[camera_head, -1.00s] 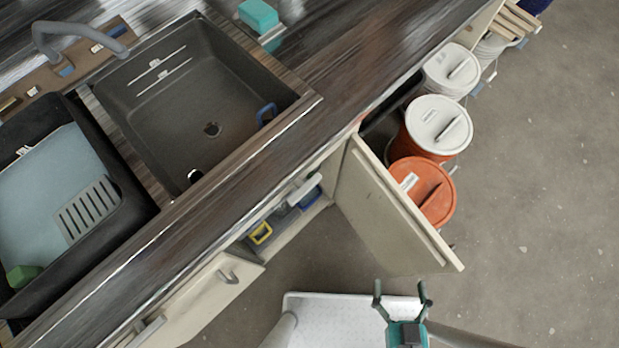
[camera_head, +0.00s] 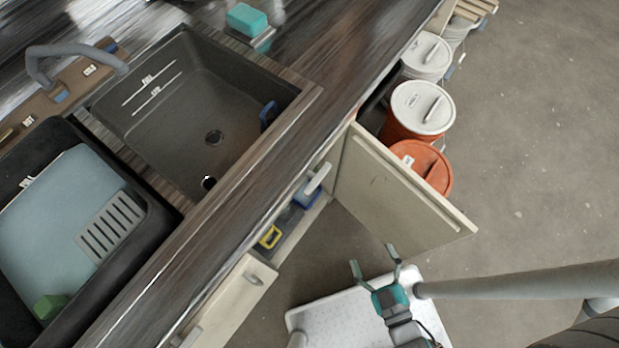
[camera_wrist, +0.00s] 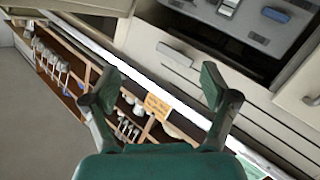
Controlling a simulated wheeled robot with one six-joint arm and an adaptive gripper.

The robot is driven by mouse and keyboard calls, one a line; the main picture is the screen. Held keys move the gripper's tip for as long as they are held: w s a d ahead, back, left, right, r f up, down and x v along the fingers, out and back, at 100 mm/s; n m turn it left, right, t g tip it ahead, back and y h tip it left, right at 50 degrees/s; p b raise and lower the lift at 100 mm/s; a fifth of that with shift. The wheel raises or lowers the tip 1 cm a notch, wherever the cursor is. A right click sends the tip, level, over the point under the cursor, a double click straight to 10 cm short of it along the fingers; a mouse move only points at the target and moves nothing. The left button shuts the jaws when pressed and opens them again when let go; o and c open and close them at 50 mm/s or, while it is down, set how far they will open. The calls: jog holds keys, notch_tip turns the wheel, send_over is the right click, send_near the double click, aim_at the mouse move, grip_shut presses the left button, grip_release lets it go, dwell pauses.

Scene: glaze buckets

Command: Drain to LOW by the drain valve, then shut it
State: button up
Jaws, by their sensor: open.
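The left basin (camera_head: 152,210) is filled with pale blue-grey liquid (camera_head: 60,205) close to a mark near its top edge. The right basin (camera_head: 235,165) is empty, with FULL and LOW lines on its wall and a drain hole. Under the counter, in the open cabinet, are a yellow handle (camera_head: 270,237) and a blue part (camera_head: 307,197) beside a pale pipe; I cannot tell which is the drain valve. My gripper (camera_head: 374,258) is open and empty, low in front of the cabinet, apart from both. In the wrist view my gripper (camera_wrist: 160,92) has its fingers spread.
An open cabinet door (camera_head: 395,195) juts out between my gripper and an orange bucket (camera_head: 428,165). A white-lidded bucket (camera_head: 422,108) and another (camera_head: 427,55) stand behind it. A second door (camera_head: 232,300) is at lower left. Floor at right is clear.

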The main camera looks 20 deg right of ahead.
jog(key=w+f+n+t+y, duration=0.1)
jog(key=w+f+n+y, duration=0.3)
jog(key=w+f+n, duration=1.5)
jog(key=w+f+m, duration=0.2)
jog(key=w, duration=0.5)
jog(key=w+a+f+m, duration=0.1)
jog(key=w+f+m, duration=0.1)
jog(key=w, duration=0.5)
jog(key=shift+w+a+f+m, duration=0.2)
jog(key=shift+w+f+m, duration=0.15)
jog(key=shift+f, duration=0.5)
jog(key=c, duration=1.2)
